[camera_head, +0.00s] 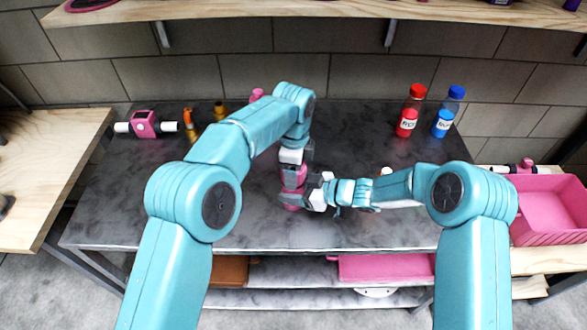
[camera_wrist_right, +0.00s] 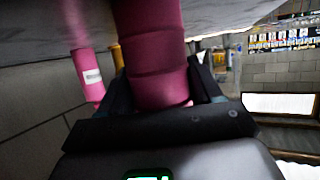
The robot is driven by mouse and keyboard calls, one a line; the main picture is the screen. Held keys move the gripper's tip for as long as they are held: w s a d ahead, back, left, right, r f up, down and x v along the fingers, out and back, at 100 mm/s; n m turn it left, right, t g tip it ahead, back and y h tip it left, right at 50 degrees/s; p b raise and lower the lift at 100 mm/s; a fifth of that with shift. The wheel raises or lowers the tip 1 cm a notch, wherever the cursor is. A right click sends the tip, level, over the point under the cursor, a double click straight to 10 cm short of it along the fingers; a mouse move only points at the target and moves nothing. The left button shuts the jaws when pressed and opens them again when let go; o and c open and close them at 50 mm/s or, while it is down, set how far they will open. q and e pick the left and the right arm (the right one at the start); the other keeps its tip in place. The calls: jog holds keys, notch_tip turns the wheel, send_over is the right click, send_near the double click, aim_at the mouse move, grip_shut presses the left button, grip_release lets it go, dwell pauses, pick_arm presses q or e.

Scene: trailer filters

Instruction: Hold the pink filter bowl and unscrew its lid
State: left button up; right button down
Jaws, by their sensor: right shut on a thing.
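The pink filter bowl (camera_head: 291,199) is upright at the middle of the grey table in the head view. My right gripper (camera_head: 303,196) comes from the right and is shut on it. In the right wrist view the bowl (camera_wrist_right: 152,60) fills the space between the two dark fingers of my right gripper (camera_wrist_right: 160,95). My left gripper (camera_head: 292,172) points down over the top of the bowl, where the lid (camera_head: 294,178) shows as pink between its dark parts. The left fingertips are partly hidden, so their opening is unclear.
At the back left stand a pink block with white ends (camera_head: 144,124) and small orange and brass parts (camera_head: 219,110). Behind my left arm is another pink piece (camera_head: 257,94). A red bottle (camera_head: 409,112) and a blue bottle (camera_head: 447,113) stand back right. A pink bin (camera_head: 545,208) is far right.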

pick_arm(q)
jog(key=n, duration=0.3)
jog(key=o, duration=1.2)
